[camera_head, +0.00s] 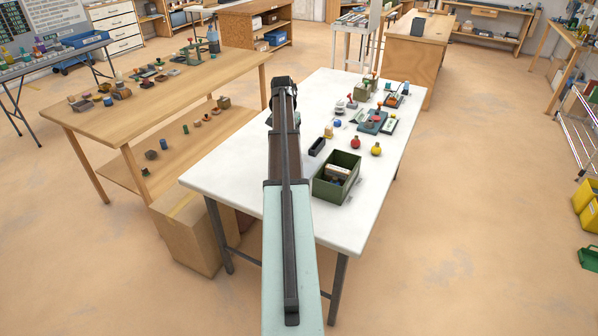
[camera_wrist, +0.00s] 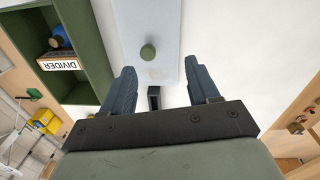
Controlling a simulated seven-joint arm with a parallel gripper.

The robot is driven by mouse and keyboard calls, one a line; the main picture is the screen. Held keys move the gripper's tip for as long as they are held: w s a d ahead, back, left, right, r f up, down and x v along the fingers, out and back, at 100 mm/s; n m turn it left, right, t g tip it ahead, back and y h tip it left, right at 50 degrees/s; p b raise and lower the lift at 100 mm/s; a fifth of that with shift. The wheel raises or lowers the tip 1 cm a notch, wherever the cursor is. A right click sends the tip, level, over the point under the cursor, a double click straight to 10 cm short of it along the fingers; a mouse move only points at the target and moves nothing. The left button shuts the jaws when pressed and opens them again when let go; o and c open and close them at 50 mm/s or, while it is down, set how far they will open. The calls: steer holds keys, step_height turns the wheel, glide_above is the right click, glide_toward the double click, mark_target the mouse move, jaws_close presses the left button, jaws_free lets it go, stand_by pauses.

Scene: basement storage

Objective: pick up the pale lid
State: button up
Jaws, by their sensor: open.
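The pale lid (camera_wrist: 149,22) shows in the wrist view as a light bluish rectangular panel at the top centre, with a round green knob (camera_wrist: 148,53) on it. My gripper (camera_wrist: 159,68) is open and empty, its two dark blue fingers spread to either side of the knob in the picture. I cannot tell how far above the lid the fingers are. In the head view my own arm runs over the white table and hides the gripper; I cannot make out the lid there.
A dark green crate (camera_head: 320,191) stands on the white table (camera_head: 345,230); the wrist view shows a "DIVIDER" label (camera_wrist: 58,64) inside. A narrow black tray (camera_head: 317,147) lies behind it. Several small items, including a red ball (camera_head: 355,142) and yellow ball (camera_head: 376,149), stand farther back.

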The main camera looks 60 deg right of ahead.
steer(key=s+d+r+m, duration=0.1)
steer(key=s+d+m, duration=0.1)
steer(key=s+d, duration=0.15)
steer(key=shift+t, duration=0.4)
steer(key=f, duration=0.8)
steer(key=a+f, duration=0.1)
steer(key=f, duration=0.4)
steer(key=shift+w, duration=0.15)
steer(key=shift+c, duration=0.2)
jaws_close()
